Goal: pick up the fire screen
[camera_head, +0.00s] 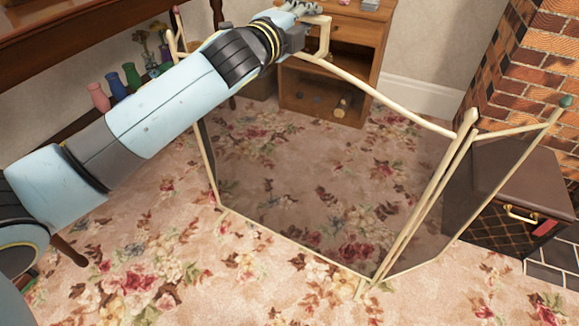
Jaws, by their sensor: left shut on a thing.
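The fire screen (375,93) has a cream frame and dark see-through mesh, with a wide middle panel and folded side panels. It stands upright across the middle of the head view. My left arm reaches over it from the left. My left gripper (305,10), at the top edge of the view, is shut on the cream handle on the screen's top rail. My arm hides part of the screen's upper left. I cannot tell whether the screen's lower edge touches the carpet. My right gripper is out of view.
A wooden cabinet (350,65) stands behind the screen. A brown box (520,182) with a brass handle sits at the right, close to the right side panel, by a brick column (528,75). Colored vases (132,76) stand at the upper left. Floral carpet (240,285) is clear in front.

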